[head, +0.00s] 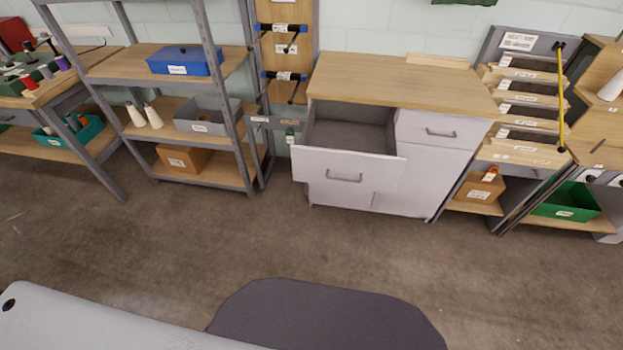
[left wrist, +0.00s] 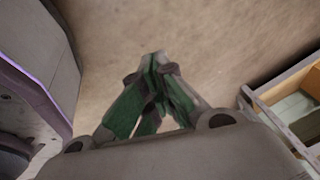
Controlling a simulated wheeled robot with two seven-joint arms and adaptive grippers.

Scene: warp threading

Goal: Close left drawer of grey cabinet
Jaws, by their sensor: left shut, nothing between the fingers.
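The grey cabinet (head: 392,189) with a wooden top stands against the wall in the head view. Its left drawer (head: 346,173) is pulled out, with its inside showing empty and a grey bar handle on its front. The right drawer (head: 440,130) beside it is shut. My left gripper (left wrist: 156,62) shows in the left wrist view with its green-padded fingers together and nothing between them, over the floor. It does not show in the head view, and it is apart from the cabinet. My right gripper is in neither view.
A metal shelf rack (head: 215,85) with a blue box (head: 185,60) stands left of the cabinet. A slanted bin rack (head: 522,100) and a green bin (head: 566,202) are to the right. The floor (head: 220,235) before the cabinet is clear.

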